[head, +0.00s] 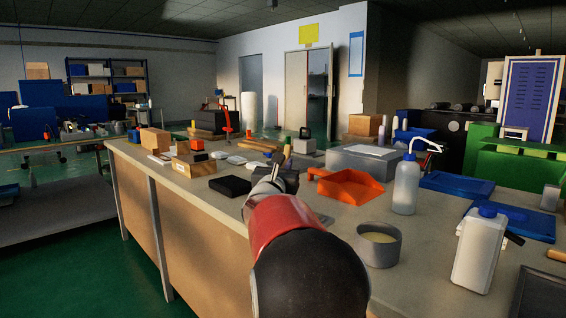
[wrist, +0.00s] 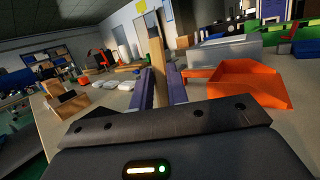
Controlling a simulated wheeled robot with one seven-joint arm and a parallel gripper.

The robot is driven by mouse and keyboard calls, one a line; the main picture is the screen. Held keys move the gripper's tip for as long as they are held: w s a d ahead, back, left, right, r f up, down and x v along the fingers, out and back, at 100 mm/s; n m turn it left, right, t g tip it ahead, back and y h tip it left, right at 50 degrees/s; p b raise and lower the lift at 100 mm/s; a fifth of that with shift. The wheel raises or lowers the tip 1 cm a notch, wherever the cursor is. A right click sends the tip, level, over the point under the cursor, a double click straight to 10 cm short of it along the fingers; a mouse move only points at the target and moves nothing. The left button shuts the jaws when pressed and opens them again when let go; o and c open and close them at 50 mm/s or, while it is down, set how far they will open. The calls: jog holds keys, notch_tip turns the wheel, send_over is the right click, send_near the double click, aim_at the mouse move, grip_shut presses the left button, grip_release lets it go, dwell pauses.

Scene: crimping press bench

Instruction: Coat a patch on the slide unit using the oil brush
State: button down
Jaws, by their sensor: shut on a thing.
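My gripper (head: 274,182) is held out over the bench. In the wrist view its two fingers (wrist: 157,82) are shut on a wooden handle (wrist: 157,62), which I take for the oil brush. The handle stands up between the fingers; its bristles are not visible. In the head view a short piece of the handle (head: 287,152) shows above the gripper. A grey cup (head: 379,250) with pale yellow liquid stands at the front, right of my arm. A grey block with a pale top (head: 362,163) lies beyond the gripper, possibly the slide unit; I cannot tell for certain.
An orange tray (head: 350,190) lies right of my gripper. A squeeze bottle (head: 406,186) and a white canister (head: 479,250) stand at the right. A black box (head: 230,186) and a wooden box (head: 194,164) sit to the left. Blue trays (head: 456,183) lie farther right.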

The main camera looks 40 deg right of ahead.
jog(key=shift+f+b, duration=0.8)
jog(key=shift+b, duration=0.35)
dwell(0.5)
